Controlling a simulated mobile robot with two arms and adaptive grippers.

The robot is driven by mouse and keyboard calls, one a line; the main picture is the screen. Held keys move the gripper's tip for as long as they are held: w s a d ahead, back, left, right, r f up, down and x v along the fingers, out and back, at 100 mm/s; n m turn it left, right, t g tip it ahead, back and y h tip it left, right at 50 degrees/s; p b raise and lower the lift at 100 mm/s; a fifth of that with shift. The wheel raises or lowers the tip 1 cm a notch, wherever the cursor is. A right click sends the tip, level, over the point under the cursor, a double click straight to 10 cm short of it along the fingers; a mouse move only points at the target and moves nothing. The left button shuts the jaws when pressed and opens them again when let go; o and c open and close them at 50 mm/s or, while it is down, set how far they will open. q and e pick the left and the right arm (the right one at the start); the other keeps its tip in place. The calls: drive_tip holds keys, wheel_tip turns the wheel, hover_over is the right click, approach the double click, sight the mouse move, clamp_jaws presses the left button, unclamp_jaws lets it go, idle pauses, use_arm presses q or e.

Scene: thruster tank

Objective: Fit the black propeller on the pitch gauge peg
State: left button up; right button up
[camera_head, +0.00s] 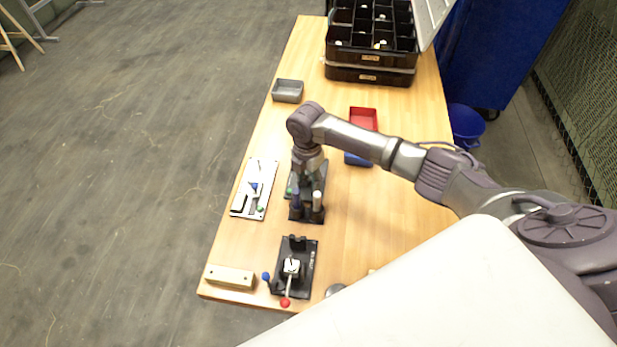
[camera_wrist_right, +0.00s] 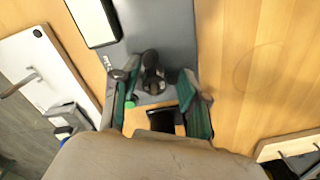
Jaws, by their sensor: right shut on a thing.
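My right gripper (camera_head: 308,180) points down over a dark fixture plate (camera_head: 321,175) near the middle of the table. In the right wrist view my right gripper (camera_wrist_right: 156,85) has its two green-padded fingers on either side of a small black part (camera_wrist_right: 152,75), probably the black propeller, and is shut on it. The part is above or against the grey plate (camera_wrist_right: 168,35), which has lettering on its left edge. I cannot tell whether it touches the peg; the fingers and wrist hide the contact. My left gripper is out of view.
A white board (camera_head: 246,198) with small parts lies left of the fixture. A black fixture (camera_head: 307,260) with a red-knobbed lever and a wooden block (camera_head: 230,277) are nearer. A grey bin (camera_head: 288,91), red bin (camera_head: 363,117) and black cases (camera_head: 369,75) are farther back.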

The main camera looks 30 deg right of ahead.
drive_tip(key=o, duration=0.8)
wheel_tip(320, 180, up, 16)
drive_tip(key=p, duration=0.5)
drive_tip(key=shift+w+a, duration=0.1)
idle(0.6)
